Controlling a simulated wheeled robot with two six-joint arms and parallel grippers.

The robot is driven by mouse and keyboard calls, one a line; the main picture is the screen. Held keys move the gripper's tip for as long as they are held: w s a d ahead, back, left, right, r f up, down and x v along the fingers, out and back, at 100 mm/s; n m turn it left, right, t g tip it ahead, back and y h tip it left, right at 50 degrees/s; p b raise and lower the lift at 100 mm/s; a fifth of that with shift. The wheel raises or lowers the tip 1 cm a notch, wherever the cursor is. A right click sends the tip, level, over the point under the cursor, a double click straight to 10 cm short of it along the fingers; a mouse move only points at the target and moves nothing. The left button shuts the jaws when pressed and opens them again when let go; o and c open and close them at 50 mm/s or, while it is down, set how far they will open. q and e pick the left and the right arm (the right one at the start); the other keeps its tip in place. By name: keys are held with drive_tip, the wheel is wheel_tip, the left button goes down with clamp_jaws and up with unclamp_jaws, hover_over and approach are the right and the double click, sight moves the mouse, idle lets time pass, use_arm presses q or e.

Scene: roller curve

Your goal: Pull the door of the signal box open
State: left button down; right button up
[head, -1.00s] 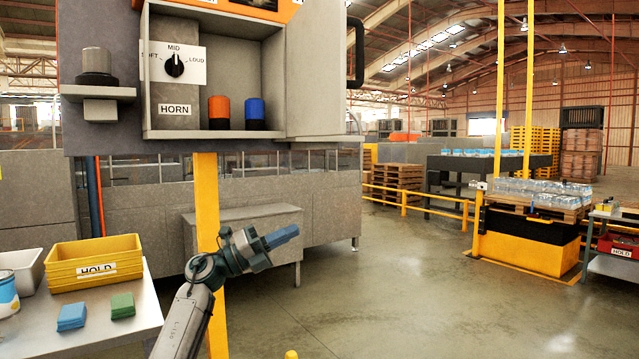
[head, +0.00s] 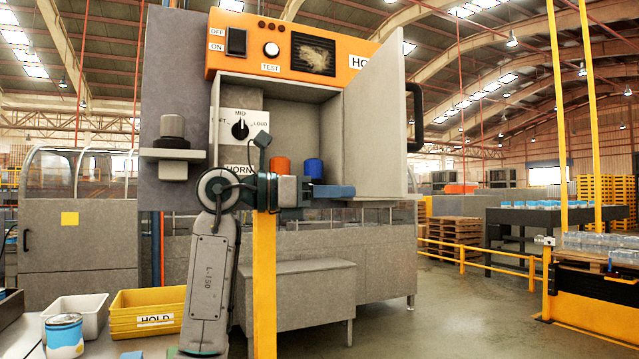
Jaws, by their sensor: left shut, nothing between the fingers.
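The signal box (head: 278,92) is mounted on a yellow post, with an orange top panel. Its grey door (head: 374,110) stands swung outward on the right side, with a dark handle (head: 415,118) on its outer face. The inside is in view: a dial marked MID and LOUD, a HORN label, an orange cap (head: 281,165) and a blue cap (head: 314,168). My left gripper (head: 338,191) is shut and empty, in front of the box's lower edge, its blue fingers pointing right below the door. My right gripper is not in view.
A grey knob on a bracket (head: 172,145) sticks out left of the box. A yellow HOLD bin (head: 146,313), a white bin (head: 76,312) and a can (head: 63,335) stand at lower left. A low grey cabinet (head: 300,285) is behind the post. Open floor lies to the right.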

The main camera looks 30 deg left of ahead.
sight(399, 191)
use_arm(q)
drive_tip(key=p+x, duration=0.2)
drive_tip(key=x, duration=0.4)
drive_tip(key=shift+w+d+r+p, duration=0.1)
drive_tip(key=shift+d+r+p, duration=0.1)
drive_tip(key=shift+d+p, duration=0.1)
drive_tip(key=shift+w+d+f, duration=0.1)
drive_tip(key=shift+w+d, duration=0.35)
drive_tip(key=shift+f, duration=0.1)
drive_tip(key=shift+w+d+p, duration=0.1)
drive_tip(key=shift+p, duration=0.2)
drive_tip(key=shift+w+d, duration=0.2)
drive_tip(key=shift+d, duration=0.05)
drive_tip(key=w+a+p+x, duration=0.1)
drive_tip(key=p+x, duration=0.2)
drive_tip(key=x, duration=1)
drive_tip(key=shift+w+d+p, duration=0.15)
drive_tip(key=shift+d+p, duration=0.05)
drive_tip(key=shift+p, duration=0.1)
